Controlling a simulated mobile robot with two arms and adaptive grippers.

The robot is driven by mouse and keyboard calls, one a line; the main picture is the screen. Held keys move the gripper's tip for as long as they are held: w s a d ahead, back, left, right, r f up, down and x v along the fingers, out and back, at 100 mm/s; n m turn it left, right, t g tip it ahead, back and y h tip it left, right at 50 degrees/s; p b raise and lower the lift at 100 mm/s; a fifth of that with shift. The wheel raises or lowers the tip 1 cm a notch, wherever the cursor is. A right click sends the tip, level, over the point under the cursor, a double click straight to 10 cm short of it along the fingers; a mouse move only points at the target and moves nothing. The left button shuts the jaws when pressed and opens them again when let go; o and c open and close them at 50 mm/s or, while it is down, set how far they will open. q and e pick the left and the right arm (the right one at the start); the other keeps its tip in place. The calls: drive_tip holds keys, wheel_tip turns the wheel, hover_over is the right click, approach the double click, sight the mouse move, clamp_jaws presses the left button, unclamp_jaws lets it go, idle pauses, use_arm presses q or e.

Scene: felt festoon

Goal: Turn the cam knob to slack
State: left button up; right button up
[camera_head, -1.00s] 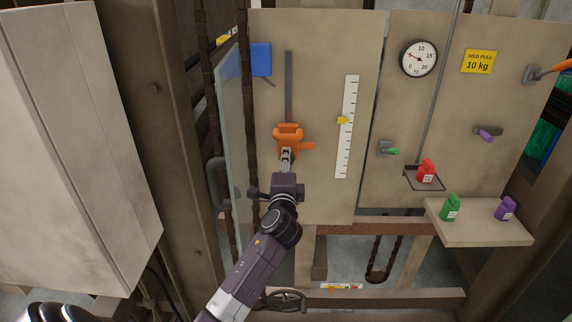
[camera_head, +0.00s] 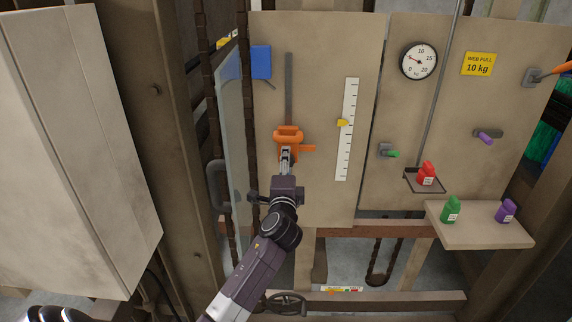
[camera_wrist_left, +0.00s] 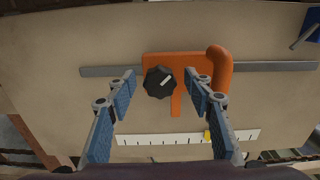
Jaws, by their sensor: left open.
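The cam knob (camera_wrist_left: 159,82) is a black, lobed knob with a white pointer line, on an orange slide block (camera_head: 288,134). In the left wrist view the block (camera_wrist_left: 190,65) sits on a grey slot bar, with an orange handle at its right end. My left gripper (camera_head: 286,153) is in front of the block; in the left wrist view its two blue-padded fingers (camera_wrist_left: 165,88) are open, with the knob between and beyond their tips. I cannot tell whether they touch it. The knob is hidden behind the gripper in the head view. My right gripper is not in view.
A ruled scale (camera_head: 347,150) with a yellow pointer (camera_head: 342,123) stands right of the block. A clear panel (camera_head: 232,150) stands close on the left.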

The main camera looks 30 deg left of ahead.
use_arm(q)
drive_tip(key=v, duration=0.7)
drive_tip(key=shift+s+d, duration=0.1)
drive_tip(key=shift+s, duration=0.05)
drive_tip(key=d+f+g+h, duration=0.1)
drive_tip(key=d+f+h, duration=0.1)
drive_tip(key=f, duration=0.8)
drive_tip(key=d+f+g+h, duration=0.1)
drive_tip(key=d+f+h, duration=0.1)
drive_tip(key=f, duration=0.8)
drive_tip(key=s+d+f+n+g+h, duration=0.1)
drive_tip(key=s+d+f+g+h, duration=0.3)
drive_tip(key=f, duration=0.7)
drive_tip(key=s+d+f+n+y, duration=0.1)
drive_tip(key=s+f, duration=0.6)
drive_tip(key=f, duration=0.5)
drive_tip(key=s+d+f+n+g+h, duration=0.2)
drive_tip(key=s+d+f+n+g, duration=0.15)
drive_tip(key=s+f, duration=1.4)
drive_tip(key=s+d+f+n+g, duration=0.1)
drive_tip(key=s+f+n+g, duration=0.1)
drive_tip(key=s, duration=1)
drive_tip(key=s+d+f+n+g, duration=0.1)
drive_tip(key=s+f, duration=0.3)
drive_tip(key=s, duration=0.8)
drive_tip(key=shift+s+d+f+n+g+h, duration=0.25)
drive_tip(key=shift+s+n+g+h, duration=0.1)
drive_tip(key=shift+g, duration=0.5)
